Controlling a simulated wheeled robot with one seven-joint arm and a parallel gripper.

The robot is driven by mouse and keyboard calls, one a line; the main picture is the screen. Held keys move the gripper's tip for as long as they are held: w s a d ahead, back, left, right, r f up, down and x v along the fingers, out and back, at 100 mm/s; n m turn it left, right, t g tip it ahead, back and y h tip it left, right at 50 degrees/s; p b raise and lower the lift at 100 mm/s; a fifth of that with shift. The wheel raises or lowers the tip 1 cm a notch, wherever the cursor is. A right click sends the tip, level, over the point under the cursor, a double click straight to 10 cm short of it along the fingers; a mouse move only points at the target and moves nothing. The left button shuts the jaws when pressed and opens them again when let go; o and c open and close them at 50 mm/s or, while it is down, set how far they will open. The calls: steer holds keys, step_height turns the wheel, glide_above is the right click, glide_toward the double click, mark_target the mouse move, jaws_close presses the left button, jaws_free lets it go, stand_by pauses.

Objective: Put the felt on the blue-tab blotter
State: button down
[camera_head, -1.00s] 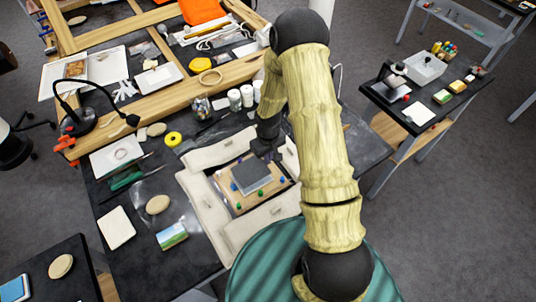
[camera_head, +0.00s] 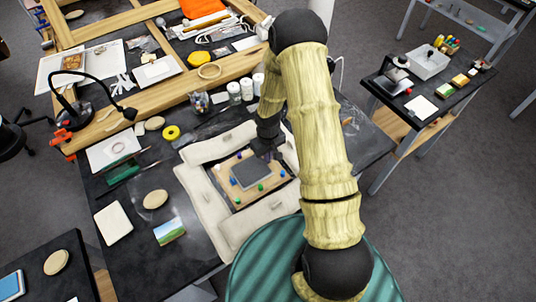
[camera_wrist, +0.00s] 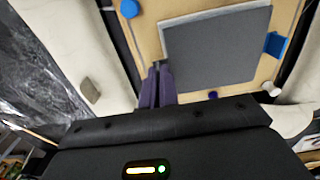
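A dark grey square sheet (camera_wrist: 220,50), which looks like the felt, lies over a slightly larger lighter grey sheet (camera_wrist: 200,17) on a wooden board. A blue tab (camera_wrist: 275,43) sits at the right edge of the stack in the wrist view, so the lower sheet may be the blotter. The dark sheet also shows in the head view (camera_head: 250,174). My gripper (camera_wrist: 158,66) has its narrow purple-grey fingers close together at the left edge of the dark sheet. Whether they pinch that edge is unclear. In the head view my gripper (camera_head: 268,152) is at the board's far right side.
The wooden board (camera_head: 224,182) carries several coloured pins and lies inside a pale padded surround (camera_head: 200,196). A yellow roll (camera_head: 171,132), white jars (camera_head: 234,90) and a wooden frame (camera_head: 160,101) stand beyond. A small painting (camera_head: 169,232) lies to the left.

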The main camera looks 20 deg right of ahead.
steer(key=shift+f+b, duration=0.3)
steer(key=shift+f, duration=0.15)
stand_by(0.5)
steer(key=c, duration=1.6)
jaws_free()
steer(key=shift+r, duration=0.15)
step_height(320, 180, up, 17)
steer(key=shift+r+b, duration=0.1)
steer(key=shift+b, duration=1.1)
